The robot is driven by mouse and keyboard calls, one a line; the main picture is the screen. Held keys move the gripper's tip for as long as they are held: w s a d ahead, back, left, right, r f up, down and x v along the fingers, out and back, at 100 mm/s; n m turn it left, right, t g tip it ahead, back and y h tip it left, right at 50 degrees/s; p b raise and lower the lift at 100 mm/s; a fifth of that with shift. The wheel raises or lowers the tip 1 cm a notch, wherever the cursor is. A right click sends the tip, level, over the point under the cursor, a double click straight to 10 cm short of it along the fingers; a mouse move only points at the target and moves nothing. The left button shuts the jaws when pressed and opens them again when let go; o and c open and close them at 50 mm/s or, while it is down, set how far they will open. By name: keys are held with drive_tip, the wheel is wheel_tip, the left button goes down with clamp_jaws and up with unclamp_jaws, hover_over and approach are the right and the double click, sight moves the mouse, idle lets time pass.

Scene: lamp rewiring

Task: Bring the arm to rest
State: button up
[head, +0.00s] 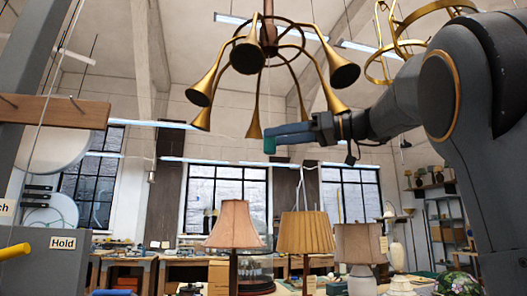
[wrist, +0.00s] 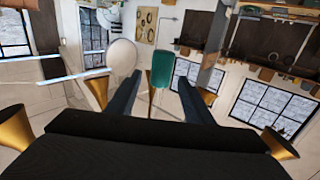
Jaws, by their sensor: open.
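My gripper (head: 272,140) is at the end of my raised arm, which reaches in from the right in the head view. Its two dark blue fingers stand apart in the wrist view (wrist: 158,85). A teal piece (wrist: 161,68) shows between and beyond the fingertips. It also shows at the finger ends in the head view (head: 269,146). I cannot tell what it is or whether it touches them. A hanging lamp with several brass horns (head: 247,57) overlaps the gripper in the head view. Brass horns (wrist: 15,128) also show around the gripper in the wrist view.
A pink-shaded lamp (head: 234,225), a yellow pleated lamp (head: 305,232) and a grey-shaded lamp (head: 358,243) stand below the gripper. A brass ring fixture (head: 385,50) hangs near my arm. A panel labelled "Hold" (head: 62,243) stands at the left.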

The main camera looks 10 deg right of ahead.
drive_tip(key=shift+s+d, duration=0.1)
drive_tip(key=shift+d, duration=0.05)
drive_tip(key=shift+f, duration=0.1)
wheel_tip(320, 180, down, 37)
drive_tip(key=a+m+g+h+p, duration=0.1)
drive_tip(key=m+g+h+p, duration=0.35)
drive_tip(key=m+h, duration=0.6)
drive_tip(key=s+a+f+g+h+p, duration=0.1)
drive_tip(key=s+f+g+h+p, duration=0.3)
drive_tip(key=s+f, duration=1.7)
wheel_tip(320, 180, down, 3)
drive_tip(key=p, duration=0.2)
drive_tip(key=shift+s+a+r+p, duration=0.15)
drive_tip(key=shift+s+a+p, duration=0.1)
drive_tip(key=shift+s+p, duration=0.15)
